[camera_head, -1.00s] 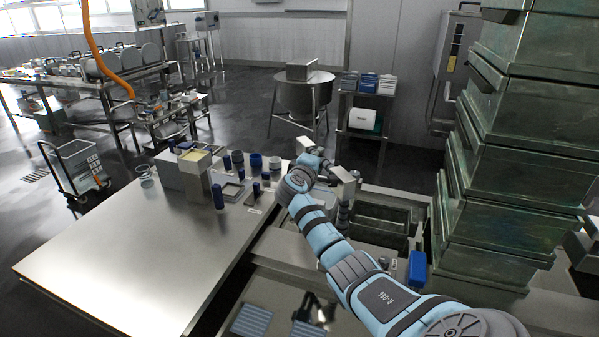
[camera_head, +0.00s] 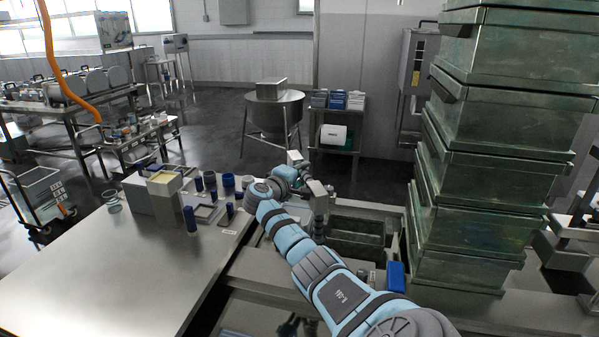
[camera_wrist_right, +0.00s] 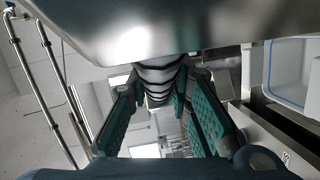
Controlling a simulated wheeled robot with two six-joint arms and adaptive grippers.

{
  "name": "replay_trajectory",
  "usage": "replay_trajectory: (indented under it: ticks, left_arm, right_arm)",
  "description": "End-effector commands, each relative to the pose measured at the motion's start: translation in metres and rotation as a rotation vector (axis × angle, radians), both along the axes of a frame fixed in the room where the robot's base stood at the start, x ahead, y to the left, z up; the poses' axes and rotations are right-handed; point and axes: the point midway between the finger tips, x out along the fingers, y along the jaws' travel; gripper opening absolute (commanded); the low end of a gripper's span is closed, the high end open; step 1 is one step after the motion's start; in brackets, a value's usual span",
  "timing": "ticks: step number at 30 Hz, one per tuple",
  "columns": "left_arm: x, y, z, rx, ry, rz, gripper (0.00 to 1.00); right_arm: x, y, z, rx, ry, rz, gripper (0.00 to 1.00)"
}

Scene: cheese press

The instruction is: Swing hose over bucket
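An orange hose (camera_head: 52,65) hangs down at the far left in the head view, well away from my right arm. My right gripper (camera_head: 320,232) points down beside a dark metal basin and is small and partly hidden there. In the right wrist view, its green fingers (camera_wrist_right: 160,90) stand apart. A dark, pale-banded curved tube (camera_wrist_right: 158,78) shows between the fingertips; I cannot tell whether they touch it. No bucket can be told for sure; a white tub with a blue rim (camera_wrist_right: 290,70) is at the right in the wrist view. My left gripper is not in view.
A steel table (camera_head: 110,270) with bottles and blocks at its back is at left. Stacked green metal crates (camera_head: 490,150) stand close at right. A blue block (camera_head: 396,277) is near my forearm. A large steel surface (camera_wrist_right: 150,30) overhangs the right gripper. A wheeled cart (camera_head: 40,195) stands far left.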

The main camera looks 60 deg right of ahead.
Motion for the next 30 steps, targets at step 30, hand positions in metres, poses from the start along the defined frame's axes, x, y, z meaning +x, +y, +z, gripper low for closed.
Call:
replay_trajectory:
  ticks: [30]
  left_arm:
    - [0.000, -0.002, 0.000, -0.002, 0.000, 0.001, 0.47]
  right_arm:
    - [-0.006, 0.116, 0.015, 0.003, -0.001, 0.002, 0.40]
